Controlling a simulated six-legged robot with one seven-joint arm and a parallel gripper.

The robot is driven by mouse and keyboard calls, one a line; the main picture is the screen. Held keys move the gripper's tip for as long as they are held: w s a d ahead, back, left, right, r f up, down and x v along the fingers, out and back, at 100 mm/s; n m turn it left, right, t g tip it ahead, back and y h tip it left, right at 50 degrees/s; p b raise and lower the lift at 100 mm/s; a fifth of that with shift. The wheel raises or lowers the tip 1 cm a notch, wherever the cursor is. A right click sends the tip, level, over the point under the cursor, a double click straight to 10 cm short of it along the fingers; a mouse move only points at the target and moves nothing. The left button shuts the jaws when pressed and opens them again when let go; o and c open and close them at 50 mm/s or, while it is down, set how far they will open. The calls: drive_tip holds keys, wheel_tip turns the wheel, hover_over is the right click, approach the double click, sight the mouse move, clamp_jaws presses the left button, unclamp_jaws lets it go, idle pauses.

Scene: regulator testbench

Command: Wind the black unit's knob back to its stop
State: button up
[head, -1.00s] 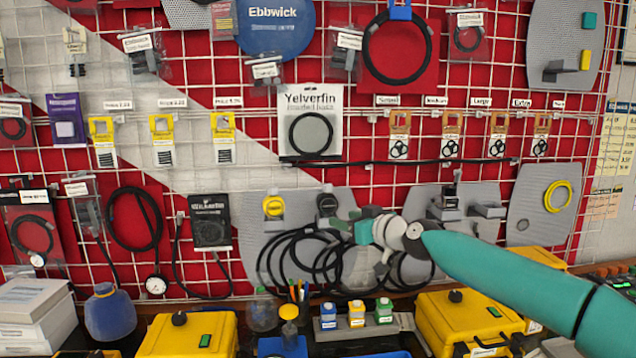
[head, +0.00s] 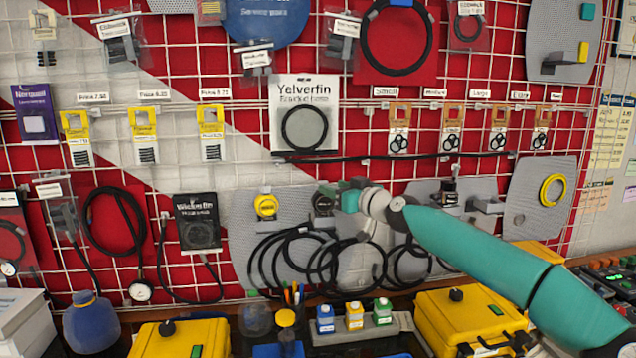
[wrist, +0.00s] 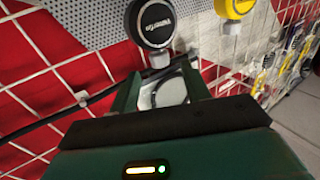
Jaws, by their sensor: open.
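The black unit (head: 324,204) is a small round-faced device on the grey perforated panel, partly behind my gripper in the head view. In the wrist view the black unit (wrist: 154,22) shows a round dark face with a pale ring and white lettering, above a pale stem. My gripper (wrist: 158,70) is open, with its two green fingers spread and nothing held between them. The black unit lies just beyond the fingertips, and I see no contact. In the head view my gripper (head: 338,196) is right beside the unit, on its right.
A similar yellow unit (head: 265,206) hangs left of the black one in the head view; it is to the right in the wrist view (wrist: 235,8). Black hoses (head: 300,262) loop below. Yellow cases (head: 470,320) and small bottles (head: 354,315) stand on the bench.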

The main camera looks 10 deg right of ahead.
drive_tip(key=x, duration=0.7)
drive_tip(key=shift+w, duration=0.15)
drive_tip(key=c, duration=1)
